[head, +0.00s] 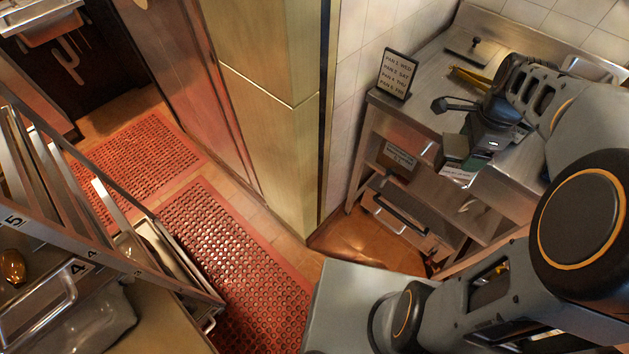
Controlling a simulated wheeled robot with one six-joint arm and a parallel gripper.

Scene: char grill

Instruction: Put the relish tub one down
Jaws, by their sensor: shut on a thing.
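My gripper (468,146) is at the steel counter (430,72) at the right, pointing down near its front edge. It is shut on a small green-topped tub (456,147), seemingly the relish tub. My gripper and wrist hide part of the tub. A white and green label or card (459,174) shows just below it. I cannot tell whether the tub touches the counter.
Below the counter are a shelf with a small labelled box (398,157) and a lower metal pan (400,216). A yellow-handled item (470,78) lies behind my gripper. A steel rack numbered 4 and 5 (110,257) stands at left. Red mats (225,255) cover the floor.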

